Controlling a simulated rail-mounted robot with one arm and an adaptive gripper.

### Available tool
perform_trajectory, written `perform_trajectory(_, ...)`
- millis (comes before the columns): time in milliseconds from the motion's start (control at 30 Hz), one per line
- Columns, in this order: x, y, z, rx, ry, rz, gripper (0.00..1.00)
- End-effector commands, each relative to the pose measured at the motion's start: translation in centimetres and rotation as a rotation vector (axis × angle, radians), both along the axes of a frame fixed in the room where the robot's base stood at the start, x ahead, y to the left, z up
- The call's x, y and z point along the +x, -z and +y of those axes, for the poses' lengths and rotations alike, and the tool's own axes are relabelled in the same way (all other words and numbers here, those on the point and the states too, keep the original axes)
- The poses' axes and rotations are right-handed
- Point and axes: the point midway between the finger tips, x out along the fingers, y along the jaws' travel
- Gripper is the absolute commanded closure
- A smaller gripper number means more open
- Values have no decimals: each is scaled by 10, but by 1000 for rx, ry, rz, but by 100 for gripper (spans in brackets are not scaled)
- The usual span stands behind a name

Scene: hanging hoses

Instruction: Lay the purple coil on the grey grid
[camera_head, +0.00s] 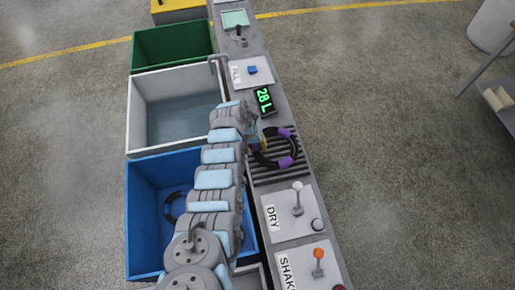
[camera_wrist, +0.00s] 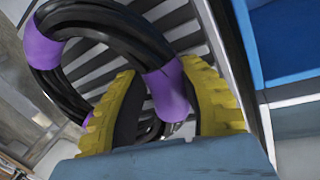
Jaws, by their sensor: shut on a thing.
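The purple coil (camera_head: 286,162) is a black hose ring with purple bands. In the head view it is over the grey grid (camera_head: 268,178), on the counter. It also shows in the wrist view (camera_wrist: 110,30), with the grid's slats (camera_wrist: 185,28) behind it. My gripper (camera_head: 263,144) is at the coil's left side. I cannot tell whether the coil touches the grid. My arm hides part of the grid's left edge.
Blue (camera_head: 147,262), white (camera_head: 137,120) and green (camera_head: 137,55) bins stand left of the counter. A dark coil (camera_head: 174,207) lies in the blue bin. A DRY panel with a lever (camera_head: 298,197) sits just below the grid, and a green display (camera_head: 264,101) above it.

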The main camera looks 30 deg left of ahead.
Motion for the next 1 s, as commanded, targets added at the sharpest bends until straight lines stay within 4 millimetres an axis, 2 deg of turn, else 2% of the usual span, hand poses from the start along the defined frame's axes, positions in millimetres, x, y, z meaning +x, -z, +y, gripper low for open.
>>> perform_trajectory(767, -1, 14, -1, -2, 1, 1, 100)
perform_trajectory(800, -1, 14, -1, -1, 1, 2, 62)
perform_trajectory(867, -1, 13, -1, -1, 1, 2, 45)
perform_trajectory(900, -1, 13, -1, -1, 1, 2, 40)
perform_trajectory(1000, -1, 13, -1, -1, 0, 2, 40)
